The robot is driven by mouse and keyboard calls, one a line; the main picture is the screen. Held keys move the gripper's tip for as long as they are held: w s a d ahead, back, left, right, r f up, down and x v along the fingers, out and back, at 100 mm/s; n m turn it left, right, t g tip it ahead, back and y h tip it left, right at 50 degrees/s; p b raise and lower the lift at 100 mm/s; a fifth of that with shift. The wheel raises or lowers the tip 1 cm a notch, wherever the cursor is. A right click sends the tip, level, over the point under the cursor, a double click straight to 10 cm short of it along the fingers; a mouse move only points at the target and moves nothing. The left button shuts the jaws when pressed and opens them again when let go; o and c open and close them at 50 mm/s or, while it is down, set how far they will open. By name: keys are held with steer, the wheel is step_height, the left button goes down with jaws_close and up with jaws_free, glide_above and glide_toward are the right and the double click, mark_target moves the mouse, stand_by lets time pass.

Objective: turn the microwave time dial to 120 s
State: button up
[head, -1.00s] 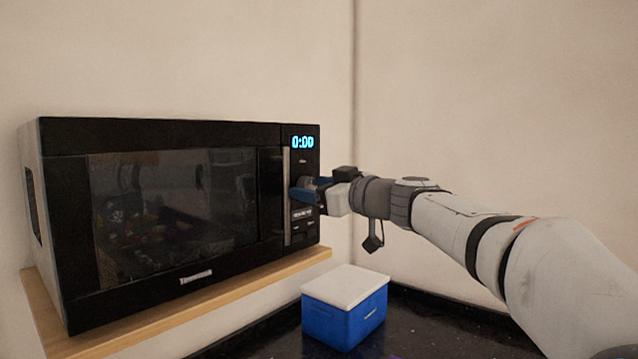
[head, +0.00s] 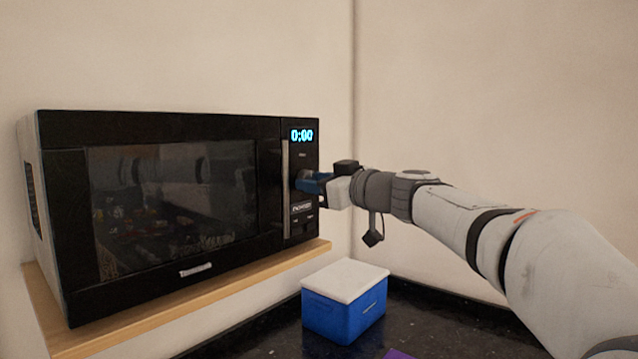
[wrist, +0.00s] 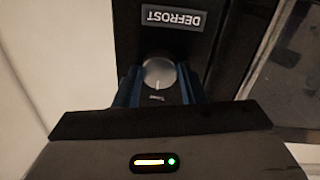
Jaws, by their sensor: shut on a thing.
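The black microwave (head: 170,200) stands on a wooden shelf, its door shut and its display (head: 301,136) reading 0:00. My gripper (head: 302,182) is at the control panel on the microwave's right side. In the wrist view its blue fingers (wrist: 158,88) are on both sides of the round silver time dial (wrist: 158,72), shut on it. A light pointer line shows on the dial's face. A DEFROST label (wrist: 173,18) shows beside the dial, upside down in this view. In the head view the dial is mostly hidden by the fingers.
The wooden shelf (head: 200,297) runs under the microwave. A blue box with a white lid (head: 345,310) stands below my arm on the dark counter (head: 415,325). A purple thing (head: 398,354) shows at the bottom edge. The wall corner is behind.

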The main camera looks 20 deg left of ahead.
steer(key=m+b, duration=0.1)
steer(key=m, duration=0.3)
steer(key=m+b, duration=0.1)
steer(key=m, duration=0.3)
steer(key=m+g+b, duration=0.1)
steer(key=m, duration=0.3)
steer(key=shift+r, duration=0.3)
steer(key=m+p, duration=0.1)
steer(key=m, duration=0.4)
steer(key=shift+w+r+m+g, duration=0.1)
steer(key=shift+m+g, duration=0.2)
steer(key=shift+g, duration=0.1)
steer(key=m+p, duration=0.2)
steer(key=m, duration=0.2)
steer(key=shift+m, duration=0.3)
